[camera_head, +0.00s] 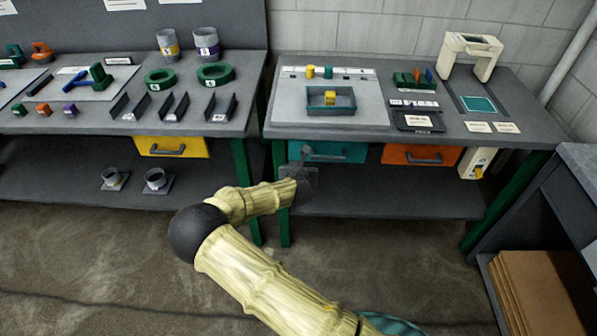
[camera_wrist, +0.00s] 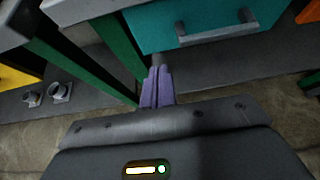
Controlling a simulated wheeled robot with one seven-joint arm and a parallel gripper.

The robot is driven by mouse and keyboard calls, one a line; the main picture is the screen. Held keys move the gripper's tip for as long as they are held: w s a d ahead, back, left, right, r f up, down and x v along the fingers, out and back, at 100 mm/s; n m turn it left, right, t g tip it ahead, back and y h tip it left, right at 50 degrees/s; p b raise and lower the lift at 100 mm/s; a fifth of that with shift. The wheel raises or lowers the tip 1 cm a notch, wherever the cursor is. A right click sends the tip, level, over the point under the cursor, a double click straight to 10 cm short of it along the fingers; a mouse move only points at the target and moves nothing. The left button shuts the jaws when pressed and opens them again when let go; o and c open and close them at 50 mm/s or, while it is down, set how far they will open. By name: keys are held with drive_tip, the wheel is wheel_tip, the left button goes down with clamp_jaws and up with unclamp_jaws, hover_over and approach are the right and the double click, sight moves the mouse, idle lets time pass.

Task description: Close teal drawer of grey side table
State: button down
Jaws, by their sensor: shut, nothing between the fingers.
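The teal drawer (camera_head: 337,151) sits under the left part of the grey side table (camera_head: 290,130), with a grey bar handle across its front. In the wrist view the teal drawer (camera_wrist: 165,28) and its handle (camera_wrist: 222,30) fill the upper middle, and its front appears to stand out from the table edge. My gripper (camera_head: 304,163) is just in front of the drawer's left part in the head view. In the wrist view its purple fingers (camera_wrist: 156,84) are shut and empty, tips near the lower left of the drawer front; contact cannot be told.
An orange drawer (camera_head: 420,155) is right of the teal one. Green table legs (camera_head: 281,195) stand close to my gripper at left. A second bench with a yellow drawer (camera_head: 172,146) is further left. A lower shelf (camera_head: 390,203) runs beneath the drawers.

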drive_tip(key=v, duration=0.3)
drive_tip(key=shift+s+r, duration=0.2)
drive_tip(key=shift+s, duration=0.15)
drive_tip(key=s+d+r+m+g+h+p, duration=0.2)
drive_tip(key=s+d+r+m+g, duration=0.15)
drive_tip(key=d+m, duration=0.5)
drive_tip(key=s+d+r+m+g+h+p, duration=0.1)
drive_tip(key=s+d+r+m+g+p, duration=0.2)
drive_tip(key=d+m, duration=0.6)
drive_tip(key=s+d+r+m+g+y+p, duration=0.2)
drive_tip(key=s+r+m+p, duration=0.4)
drive_tip(key=s+r+m, duration=1.2)
drive_tip(key=s+d+m+g, duration=0.1)
drive_tip(key=s, duration=0.2)
drive_tip(key=shift+d+r+y, duration=0.15)
drive_tip(key=shift+r+y, duration=0.15)
drive_tip(key=shift+r, duration=0.05)
